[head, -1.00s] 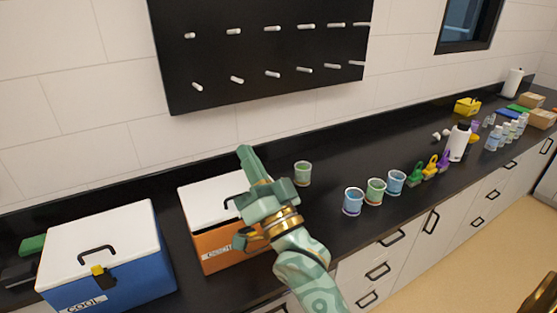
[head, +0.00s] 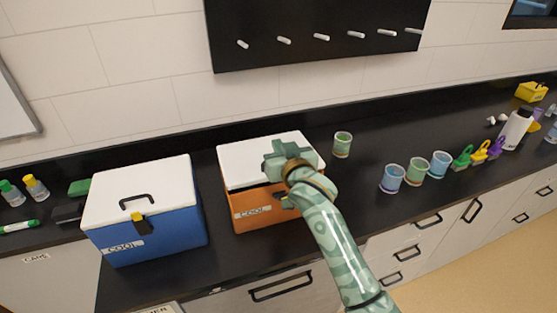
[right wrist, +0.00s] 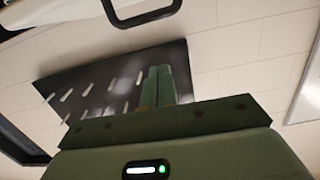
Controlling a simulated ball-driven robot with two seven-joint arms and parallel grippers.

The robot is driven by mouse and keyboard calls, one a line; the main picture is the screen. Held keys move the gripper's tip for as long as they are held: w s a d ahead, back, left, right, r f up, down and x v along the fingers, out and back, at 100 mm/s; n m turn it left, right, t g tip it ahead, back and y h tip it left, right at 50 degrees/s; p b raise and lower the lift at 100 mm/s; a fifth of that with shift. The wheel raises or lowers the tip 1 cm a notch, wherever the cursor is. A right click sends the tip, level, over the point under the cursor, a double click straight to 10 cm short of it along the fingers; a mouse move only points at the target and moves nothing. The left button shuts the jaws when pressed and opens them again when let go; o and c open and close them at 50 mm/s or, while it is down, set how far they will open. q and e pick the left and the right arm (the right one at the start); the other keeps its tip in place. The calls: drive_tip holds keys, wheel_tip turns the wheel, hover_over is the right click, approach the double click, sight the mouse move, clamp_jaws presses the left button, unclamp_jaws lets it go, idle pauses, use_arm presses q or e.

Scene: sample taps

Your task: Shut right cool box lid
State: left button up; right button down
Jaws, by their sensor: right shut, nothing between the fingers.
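The right cool box (head: 258,206) is orange with a white lid (head: 250,160). The lid looks flat and down on the box, with no clear gap at its front edge. My right gripper (head: 288,152) is over the right part of the lid and hides the handle and part of the front. I cannot tell whether it touches the lid. In the right wrist view its fingers (right wrist: 158,84) are together and empty, and a dark handle (right wrist: 145,14) shows at the top edge. My left gripper is not in view.
A blue cool box (head: 160,235) with a white lid stands to the left. A green-filled beaker (head: 342,145) is just right of the orange box. Several beakers and coloured clips are farther right. A black pegboard (head: 310,30) hangs on the wall behind.

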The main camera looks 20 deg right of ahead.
drive_tip(key=shift+w+f+b, duration=0.15)
drive_tip(key=shift+f+b, duration=0.2)
drive_tip(key=shift+f, duration=1.65)
drive_tip(key=shift+s+f, duration=0.25)
drive_tip(key=shift+f, duration=0.35)
drive_tip(key=shift+s+f, duration=0.25)
drive_tip(key=shift+f, duration=0.35)
drive_tip(key=shift+r, duration=0.1)
